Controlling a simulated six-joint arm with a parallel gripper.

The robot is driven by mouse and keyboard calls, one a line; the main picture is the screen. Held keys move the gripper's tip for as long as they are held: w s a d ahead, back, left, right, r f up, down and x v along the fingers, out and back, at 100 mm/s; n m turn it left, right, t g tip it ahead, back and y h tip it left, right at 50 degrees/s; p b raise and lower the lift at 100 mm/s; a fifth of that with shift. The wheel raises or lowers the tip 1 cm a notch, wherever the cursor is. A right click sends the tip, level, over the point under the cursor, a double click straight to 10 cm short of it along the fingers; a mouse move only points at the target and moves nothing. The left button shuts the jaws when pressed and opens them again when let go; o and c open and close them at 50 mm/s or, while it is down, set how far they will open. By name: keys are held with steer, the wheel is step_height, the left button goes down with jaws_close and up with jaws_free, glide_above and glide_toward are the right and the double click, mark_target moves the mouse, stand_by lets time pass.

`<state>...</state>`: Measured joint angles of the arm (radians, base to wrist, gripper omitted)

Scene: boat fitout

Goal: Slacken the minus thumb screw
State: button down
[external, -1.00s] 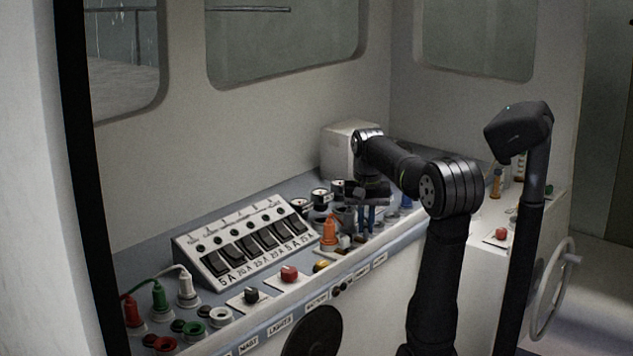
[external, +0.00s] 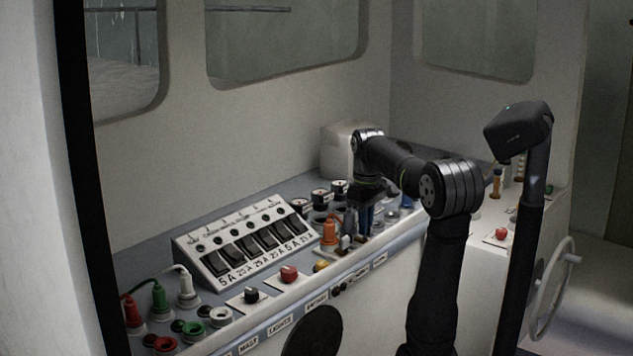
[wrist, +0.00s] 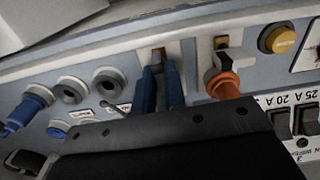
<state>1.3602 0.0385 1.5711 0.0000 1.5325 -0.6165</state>
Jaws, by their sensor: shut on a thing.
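My gripper (wrist: 161,72) points down at the console, with its two blue fingers close together. In the wrist view the fingertips are at a small pale terminal block (wrist: 157,54) with a dark and brassy top, where the minus thumb screw appears to be. The fingers are shut on the screw, which they mostly hide. In the external view my gripper (external: 367,219) stands upright over the console, right of the orange plug (external: 329,232). A similar block with a dark fitting (wrist: 222,43) stands beside it, behind the orange plug in the wrist view. I cannot read a minus mark.
A blue plug (wrist: 27,108) and grey round sockets (wrist: 109,82) lie left of the fingers in the wrist view. A yellow button (wrist: 277,39) is at the right. The breaker panel (external: 245,245) stands left in the external view. Room around the fingers is tight.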

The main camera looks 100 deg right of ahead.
steer(key=n, duration=0.4)
steer(key=shift+n, duration=0.4)
steer(key=n, duration=0.9)
steer(key=shift+r, duration=0.1)
steer(key=shift+n, duration=1.8)
steer(key=c, duration=1.5)
jaws_free()
